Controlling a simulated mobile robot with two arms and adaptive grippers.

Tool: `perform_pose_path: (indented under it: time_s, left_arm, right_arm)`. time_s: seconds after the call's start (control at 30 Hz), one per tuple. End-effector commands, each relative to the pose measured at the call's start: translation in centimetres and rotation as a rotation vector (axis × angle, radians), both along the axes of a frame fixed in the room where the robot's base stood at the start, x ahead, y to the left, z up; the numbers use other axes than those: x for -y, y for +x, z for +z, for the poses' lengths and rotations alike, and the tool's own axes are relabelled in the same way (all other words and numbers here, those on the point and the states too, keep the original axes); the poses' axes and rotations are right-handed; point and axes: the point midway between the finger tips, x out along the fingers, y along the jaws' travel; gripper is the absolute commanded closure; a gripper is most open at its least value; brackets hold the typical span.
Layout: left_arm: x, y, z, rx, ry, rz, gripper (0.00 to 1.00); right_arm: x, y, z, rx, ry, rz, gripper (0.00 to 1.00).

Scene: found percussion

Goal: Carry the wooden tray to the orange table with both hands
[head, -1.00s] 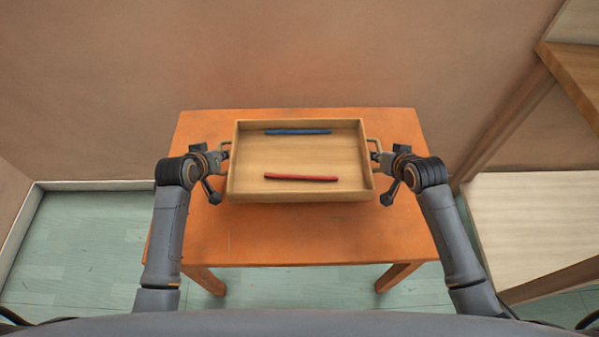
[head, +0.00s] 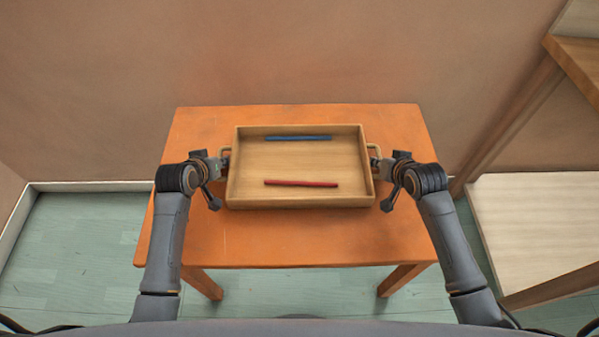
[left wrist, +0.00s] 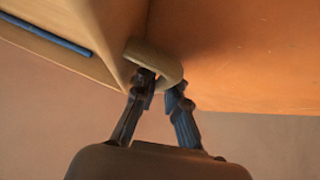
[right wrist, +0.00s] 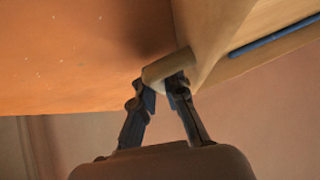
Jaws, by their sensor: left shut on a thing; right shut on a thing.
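The wooden tray (head: 298,197) is over the middle of the orange table (head: 290,243) in the head view. A blue stick (head: 298,138) and a red stick (head: 300,183) lie inside it. My left gripper (head: 226,163) is shut on the tray's left handle, which also shows in the left wrist view (left wrist: 152,58). My right gripper (head: 373,162) is shut on the right handle, which also shows in the right wrist view (right wrist: 166,68). The tray looks level. I cannot tell whether its underside touches the table or hangs just above it.
The orange table has bare top around the tray on all sides. A brown wall (head: 300,50) stands behind the table. A wooden shelf unit (head: 530,215) with a pale lower board stands at the right. Green floor (head: 90,240) is open at the left.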

Motion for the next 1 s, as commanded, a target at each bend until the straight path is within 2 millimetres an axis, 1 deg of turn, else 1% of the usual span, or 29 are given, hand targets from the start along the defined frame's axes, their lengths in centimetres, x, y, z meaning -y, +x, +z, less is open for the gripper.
perform_pose_path:
  time_s: [0.07, 0.1, 0.17, 0.2, 0.47, 0.67, 0.87, 1.0]
  left_arm:
    - [0.0, 0.1, -0.7, 0.003, -0.001, 0.000, 1.00]
    - [0.0, 0.0, -0.4, 0.001, 0.000, 0.000, 0.80]
    - [0.0, 0.0, -0.4, 0.000, 0.000, 0.000, 0.68]
    - [0.0, 0.0, -0.4, 0.000, 0.000, 0.000, 0.66]
    - [0.1, 0.0, -0.3, 0.000, -0.001, -0.001, 0.66]
    - [0.1, 0.0, 0.5, 0.001, -0.001, -0.001, 0.66]
    - [0.1, 0.0, 2.7, 0.001, -0.001, -0.001, 0.66]
    - [0.1, 0.0, 4.7, 0.001, -0.001, -0.001, 0.66]
  right_arm:
    - [0.0, 0.1, -0.7, 0.003, 0.001, 0.000, 1.00]
    - [0.0, 0.0, -0.4, 0.001, 0.000, 0.000, 0.80]
    - [0.0, 0.0, -0.3, 0.000, 0.000, 0.000, 0.68]
    - [0.0, 0.0, -0.4, 0.000, 0.000, 0.000, 0.66]
    - [-0.1, 0.0, -0.3, 0.000, 0.001, 0.001, 0.66]
    - [-0.1, 0.0, 0.5, 0.001, 0.001, 0.001, 0.66]
    - [-0.1, 0.0, 2.7, 0.001, 0.001, 0.001, 0.66]
    - [-0.1, 0.0, 4.7, 0.001, 0.001, 0.001, 0.66]
